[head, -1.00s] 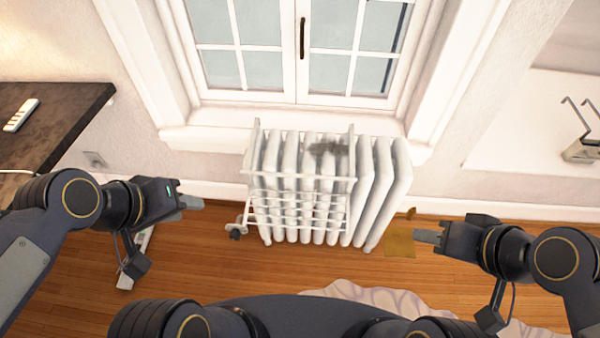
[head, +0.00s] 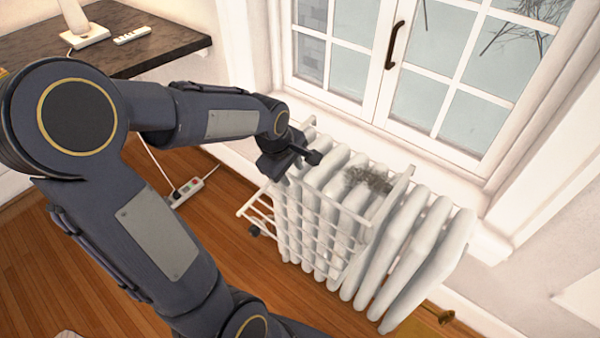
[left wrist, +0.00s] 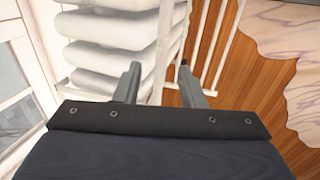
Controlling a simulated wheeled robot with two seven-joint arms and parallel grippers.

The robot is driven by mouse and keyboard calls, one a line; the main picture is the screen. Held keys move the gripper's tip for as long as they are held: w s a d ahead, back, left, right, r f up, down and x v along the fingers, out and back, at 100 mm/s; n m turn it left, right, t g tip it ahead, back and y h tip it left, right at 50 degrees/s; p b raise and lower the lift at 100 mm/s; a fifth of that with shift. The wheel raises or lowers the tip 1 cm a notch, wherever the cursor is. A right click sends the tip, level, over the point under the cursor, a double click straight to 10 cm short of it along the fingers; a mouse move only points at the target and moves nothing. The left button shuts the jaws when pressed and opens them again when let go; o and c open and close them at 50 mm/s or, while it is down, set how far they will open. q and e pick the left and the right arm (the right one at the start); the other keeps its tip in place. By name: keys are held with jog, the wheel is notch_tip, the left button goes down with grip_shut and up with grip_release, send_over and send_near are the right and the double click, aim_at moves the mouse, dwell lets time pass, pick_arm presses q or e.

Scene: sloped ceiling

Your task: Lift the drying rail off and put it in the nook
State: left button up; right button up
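The white wire drying rail (head: 325,228) hangs on the front of the white ribbed radiator (head: 425,245) below the window. My left gripper (head: 312,157) is at the rail's left end, near the radiator top. In the left wrist view its two fingers (left wrist: 158,84) are apart. A white bar of the rail (left wrist: 163,50) runs between or just beyond them; I cannot tell whether they touch it. The radiator fins (left wrist: 110,55) lie to the left there. My right gripper is out of view. I cannot identify the nook.
A dark fuzzy patch (head: 368,180) lies on top of the radiator. The window sill (head: 440,180) is close behind. A dark desk (head: 150,45) stands at the back left. A power strip (head: 190,188) lies on the wood floor left of the radiator.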

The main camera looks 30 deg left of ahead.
aim_at(294, 177)
pick_arm(q)
jog(key=b+x, duration=0.1)
jog(key=x, duration=0.5)
jog(key=shift+f, duration=0.2)
grip_shut()
jog(key=shift+r, duration=0.1)
